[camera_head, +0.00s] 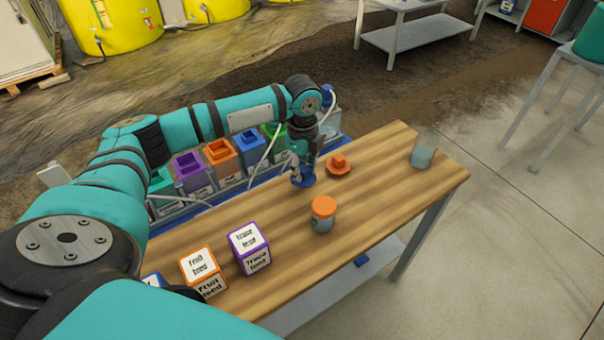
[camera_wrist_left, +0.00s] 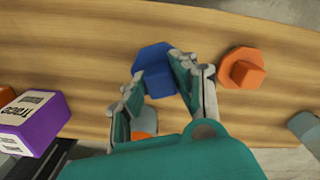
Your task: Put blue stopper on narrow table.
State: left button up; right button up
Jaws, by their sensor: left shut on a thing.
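The blue stopper (camera_head: 303,181) is in the jaws of my left gripper (camera_head: 302,163), over the wooden tabletop (camera_head: 385,170) near its far long edge. In the left wrist view the blue stopper (camera_wrist_left: 153,62) shows a wide, many-sided flange. The fingers of my left gripper (camera_wrist_left: 157,75) are on it from two sides. I cannot tell whether the stopper touches the wood or hangs just above it. Which table is the narrow one is not marked. My right gripper is not in view.
An orange stopper (camera_head: 338,166) lies just right of the blue one. A jar with an orange lid (camera_head: 323,214), a grey open jar (camera_head: 422,153), and purple-edged (camera_head: 249,248) and orange-edged (camera_head: 203,270) boxes stand on the table. Coloured bins (camera_head: 220,158) line its far side.

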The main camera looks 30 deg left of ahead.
aim_at(302, 167)
pick_arm(q)
jog(key=shift+f, duration=1.45)
jog(key=o, duration=0.9)
jog(key=shift+f, duration=0.15)
jog(key=shift+o, duration=0.2)
notch_tip(302, 167, up, 12)
jog(key=shift+r, duration=0.2)
